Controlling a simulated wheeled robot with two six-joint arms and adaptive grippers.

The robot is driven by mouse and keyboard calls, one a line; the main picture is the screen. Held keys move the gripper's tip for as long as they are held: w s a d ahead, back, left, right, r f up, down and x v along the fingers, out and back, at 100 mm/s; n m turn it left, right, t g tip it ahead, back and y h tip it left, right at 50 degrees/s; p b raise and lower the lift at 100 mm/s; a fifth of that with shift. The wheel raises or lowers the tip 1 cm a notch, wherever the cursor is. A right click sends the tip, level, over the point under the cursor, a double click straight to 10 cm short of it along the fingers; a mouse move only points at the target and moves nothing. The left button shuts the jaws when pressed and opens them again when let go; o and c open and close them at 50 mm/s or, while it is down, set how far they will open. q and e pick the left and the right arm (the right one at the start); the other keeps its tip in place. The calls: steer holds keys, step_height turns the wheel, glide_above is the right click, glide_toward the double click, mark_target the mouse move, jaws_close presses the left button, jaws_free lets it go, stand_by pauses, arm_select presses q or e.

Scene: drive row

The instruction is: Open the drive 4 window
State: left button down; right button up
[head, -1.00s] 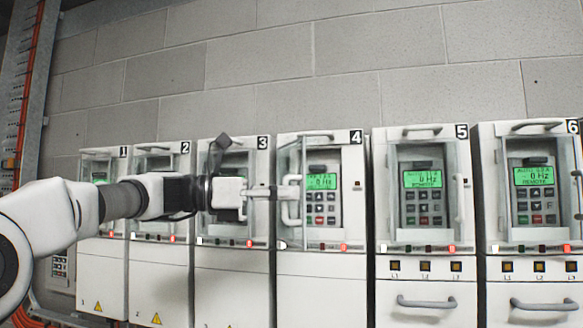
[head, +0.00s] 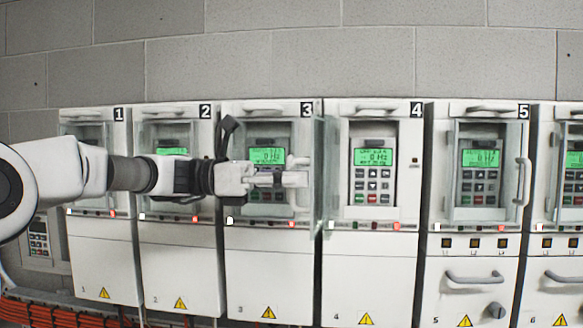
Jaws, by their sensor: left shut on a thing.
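The drive 4 window (head: 326,180) is a clear glazed door on the left side of the drive 4 housing (head: 370,275). It stands swung out to the left, seen nearly edge-on, and the front of drive 4 is uncovered. The drive 4 keypad (head: 373,172) with its lit green display shows plainly. My left gripper (head: 292,177) reaches in from the left, in front of drive 3, and is shut on the window's white handle (head: 301,199). The fingers hide part of the handle. My right gripper is not in view.
Drive 3 (head: 268,250) stands behind my left gripper, its keypad partly hidden. Drives 1 (head: 100,255) and 2 (head: 180,260) stand behind my arm. Drive 5 (head: 470,220) is to the right, its window handle (head: 524,182) on its right side. The space before drive 4 is clear.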

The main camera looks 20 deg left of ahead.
arm_select(q)
steer(key=shift+w+a, duration=0.15)
steer(key=shift+a, duration=0.25)
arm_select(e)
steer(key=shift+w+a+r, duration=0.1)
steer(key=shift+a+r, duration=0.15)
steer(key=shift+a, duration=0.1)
arm_select(q)
steer(key=c, duration=1.5)
jaws_free()
steer(key=v, duration=1.2)
steer(key=shift+d+f, duration=0.1)
